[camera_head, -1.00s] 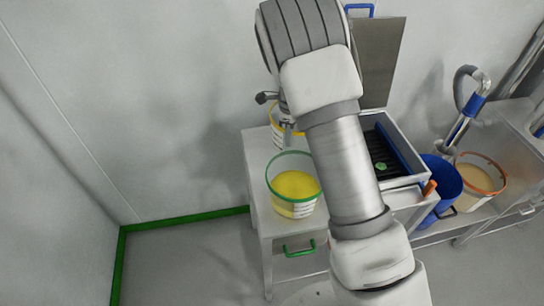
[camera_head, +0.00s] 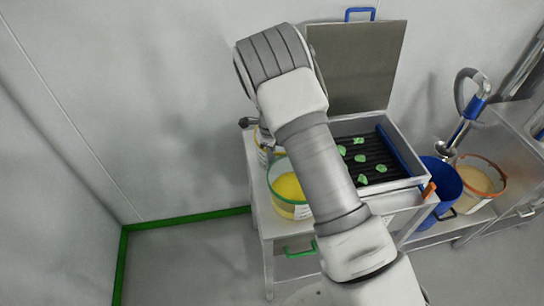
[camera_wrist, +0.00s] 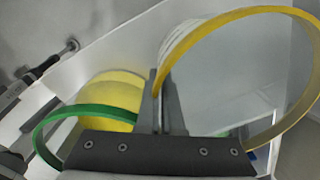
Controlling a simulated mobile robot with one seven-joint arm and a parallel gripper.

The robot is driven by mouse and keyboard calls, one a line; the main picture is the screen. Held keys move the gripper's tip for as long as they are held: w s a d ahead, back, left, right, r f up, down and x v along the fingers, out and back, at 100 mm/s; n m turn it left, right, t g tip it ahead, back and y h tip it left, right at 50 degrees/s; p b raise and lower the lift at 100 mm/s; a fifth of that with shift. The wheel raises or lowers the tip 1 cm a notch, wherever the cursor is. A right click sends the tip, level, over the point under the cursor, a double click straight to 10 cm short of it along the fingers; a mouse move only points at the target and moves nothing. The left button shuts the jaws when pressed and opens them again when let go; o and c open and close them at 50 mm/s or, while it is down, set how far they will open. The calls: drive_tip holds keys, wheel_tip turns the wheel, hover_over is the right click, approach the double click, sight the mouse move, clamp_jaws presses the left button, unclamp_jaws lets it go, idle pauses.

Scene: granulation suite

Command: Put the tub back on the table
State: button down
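A clear tub with a yellow rim (camera_head: 262,155) is at the left end of the metal table (camera_head: 259,222), mostly hidden by my arm in the head view. In the wrist view its rim (camera_wrist: 228,16) loops up and right, with a white label outside. My gripper (camera_wrist: 164,88) is shut on this rim, one finger on each side of the wall. I cannot tell if the tub's base touches the table. A green-rimmed tub (camera_head: 288,192) with yellow contents stands on the table in front; its green rim (camera_wrist: 85,112) shows at the lower left of the wrist view.
An open metal box (camera_head: 398,160) with green pieces on a black grid stands right of my arm, its lid (camera_head: 360,70) raised. A blue bin (camera_head: 445,185) and an orange-rimmed tub (camera_head: 480,180) are farther right. A wall stands close behind the table.

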drive_tip(key=shift+f, duration=0.2)
drive_tip(key=c, duration=1.1)
unclamp_jaws()
drive_tip(key=shift+r, duration=0.15)
drive_tip(key=s+d+r+n+y, duration=0.1)
drive_tip(key=s+d+r+n, duration=0.1)
drive_tip(key=r, duration=0.9)
drive_tip(key=s+d+r+n, duration=0.2)
drive_tip(key=s+r, duration=0.1)
drive_tip(key=r, duration=0.7)
drive_tip(key=s+d+r+n+t, duration=0.2)
drive_tip(key=s+d+r+n, duration=0.2)
drive_tip(key=s+r+n, duration=0.35)
drive_tip(key=s+d+r+n+t, duration=0.1)
drive_tip(key=s+d+n, duration=0.1)
drive_tip(key=s, duration=0.4)
drive_tip(key=s+d+r+n+t, duration=0.1)
drive_tip(key=s+d+r+n, duration=0.1)
drive_tip(key=s+n, duration=0.3)
drive_tip(key=s+d+r+n+t, duration=0.1)
drive_tip(key=s+d+r+n, duration=0.1)
drive_tip(key=s, duration=0.5)
drive_tip(key=shift+r+n+h+b, duration=0.25)
drive_tip(key=shift+n+h+b, duration=0.15)
drive_tip(key=shift+n, duration=0.35)
